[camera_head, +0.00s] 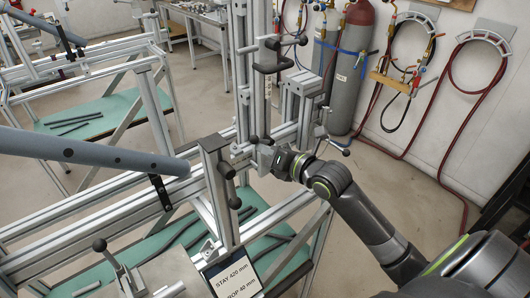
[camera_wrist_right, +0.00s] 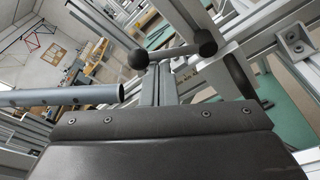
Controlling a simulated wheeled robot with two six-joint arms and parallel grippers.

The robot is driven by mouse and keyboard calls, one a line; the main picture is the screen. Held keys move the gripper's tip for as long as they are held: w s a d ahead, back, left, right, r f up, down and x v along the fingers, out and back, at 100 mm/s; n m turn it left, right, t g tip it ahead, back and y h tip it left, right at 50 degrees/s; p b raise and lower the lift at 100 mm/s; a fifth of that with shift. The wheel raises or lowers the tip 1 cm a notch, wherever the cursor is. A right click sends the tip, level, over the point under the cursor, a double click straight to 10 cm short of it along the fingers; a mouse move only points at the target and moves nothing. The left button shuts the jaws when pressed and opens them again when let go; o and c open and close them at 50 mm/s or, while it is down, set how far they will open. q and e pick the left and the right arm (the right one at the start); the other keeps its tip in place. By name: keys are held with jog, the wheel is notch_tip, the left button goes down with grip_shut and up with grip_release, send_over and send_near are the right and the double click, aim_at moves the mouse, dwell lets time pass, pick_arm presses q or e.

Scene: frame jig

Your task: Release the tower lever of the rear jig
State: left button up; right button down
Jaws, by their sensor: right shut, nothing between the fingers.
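My right gripper (camera_head: 262,156) is shut and empty at the foot of the upright aluminium tower (camera_head: 242,75) on the jig, reached from the right. A small lever with dark ball knobs (camera_head: 254,139) sits right at its fingertips. In the right wrist view, the shut jaws (camera_wrist_right: 160,122) fill the bottom, and a lever bar with a ball knob (camera_wrist_right: 138,59) at one end and a dark knob (camera_wrist_right: 206,46) at the other lies just beyond them. I cannot tell whether the jaws touch it. A black clamp handle (camera_head: 275,56) is higher on the tower. My left gripper is not in view.
A grey tube (camera_head: 90,152) lies across the jig from the left. A black-topped post (camera_head: 216,175) with knobs stands in front of the tower. A white label (camera_head: 233,274) is at the bottom. A grey gas cylinder (camera_head: 348,70) and hoses are at the wall.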

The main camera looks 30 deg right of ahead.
jog(key=shift+r, duration=0.1)
jog(key=m+b, duration=0.1)
jog(key=d+r+m+y+b, duration=0.1)
jog(key=m, duration=0.1)
jog(key=shift+w+b, duration=0.1)
jog(key=shift+b, duration=0.3)
jog(key=d+m+b, duration=0.1)
jog(key=r+m+b, duration=0.1)
jog(key=m, duration=0.1)
jog(key=d+m+t+b, duration=0.1)
jog(key=shift+w+d+r+m+y+b, duration=0.15)
jog(key=shift+d+r+m+y+b, duration=0.15)
jog(key=shift+y, duration=0.1)
dwell(0.5)
